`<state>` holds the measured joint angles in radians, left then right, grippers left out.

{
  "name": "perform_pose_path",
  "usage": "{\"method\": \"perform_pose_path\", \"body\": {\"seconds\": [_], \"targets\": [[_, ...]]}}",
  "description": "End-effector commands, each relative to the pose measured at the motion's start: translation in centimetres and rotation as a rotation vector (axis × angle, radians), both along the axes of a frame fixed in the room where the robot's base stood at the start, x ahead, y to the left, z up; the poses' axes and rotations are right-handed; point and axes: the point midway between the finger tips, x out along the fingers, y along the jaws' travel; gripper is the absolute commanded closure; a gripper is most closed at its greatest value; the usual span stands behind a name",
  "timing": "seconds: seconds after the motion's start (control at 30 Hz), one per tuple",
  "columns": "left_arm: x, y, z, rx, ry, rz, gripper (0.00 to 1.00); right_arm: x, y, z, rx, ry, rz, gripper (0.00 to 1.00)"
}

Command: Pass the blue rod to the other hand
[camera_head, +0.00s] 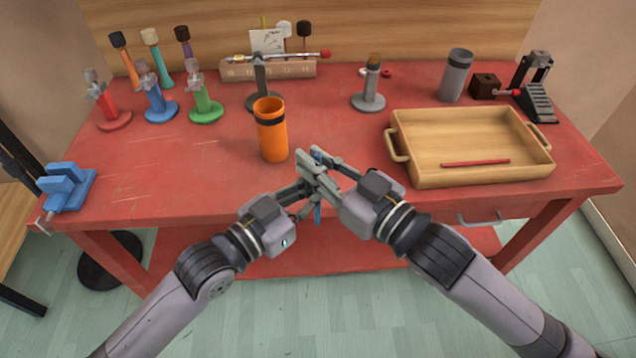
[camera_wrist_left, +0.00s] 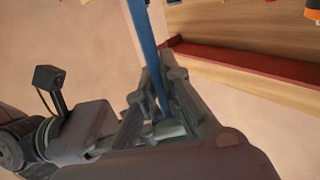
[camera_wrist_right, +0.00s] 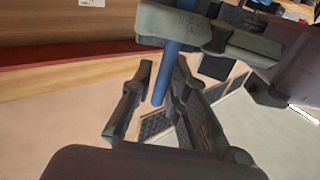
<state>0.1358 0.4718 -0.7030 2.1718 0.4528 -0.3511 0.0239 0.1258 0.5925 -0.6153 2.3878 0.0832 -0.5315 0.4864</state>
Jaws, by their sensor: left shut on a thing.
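The blue rod (camera_head: 317,214) is upright in front of the table, mostly hidden by the grippers in the head view. My left gripper (camera_head: 307,196) is shut on the blue rod, which rises from between its fingers in the left wrist view (camera_wrist_left: 146,45). My right gripper (camera_head: 318,170) is open and close against the left one. In the right wrist view, the lower end of the rod (camera_wrist_right: 164,83) shows between the spread right fingers, below the left gripper's fingers (camera_wrist_right: 205,30). I cannot tell whether the right fingers touch the rod.
An orange cup (camera_head: 272,135) stands just behind the grippers. A wooden tray (camera_head: 430,180) with a red stick (camera_head: 476,163) is at the right. Several coloured stands are at the back left, and a grey cylinder (camera_head: 455,76) is at the back right.

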Motion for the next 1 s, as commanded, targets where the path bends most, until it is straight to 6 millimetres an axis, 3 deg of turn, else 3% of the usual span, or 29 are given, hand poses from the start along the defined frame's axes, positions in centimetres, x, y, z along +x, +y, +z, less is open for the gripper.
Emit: {"method": "perform_pose_path", "body": {"seconds": [0.2,0.5,0.63,0.77,0.83,0.87,1.0], "targets": [[0.1,0.1,0.0,0.001,-0.001,0.002,1.0,0.0,0.0,0.0,0.001,0.001,0.001,0.69],[0.1,0.1,0.0,0.001,-0.001,0.003,1.0,0.0,0.1,0.4,-0.004,-0.017,0.001,0.69],[0.1,0.1,0.0,0.001,-0.002,0.003,1.0,0.5,0.5,2.9,-0.045,-0.14,-0.006,0.69],[0.1,0.1,0.0,0.001,-0.001,0.003,1.0,1.0,1.1,7.8,-0.141,-0.394,-0.035,0.69],[0.1,0.1,0.0,0.001,-0.001,0.003,1.0,2.3,0.6,10.6,-0.239,-0.566,-0.098,0.69],[0.1,0.1,0.0,0.001,-0.001,0.003,1.0,3.5,-0.3,10.9,-0.293,-0.615,-0.139,0.69],[0.1,0.1,0.0,0.001,-0.001,0.003,1.0,8.2,-4.9,9.8,-0.459,-0.652,-0.281,0.69]]}}
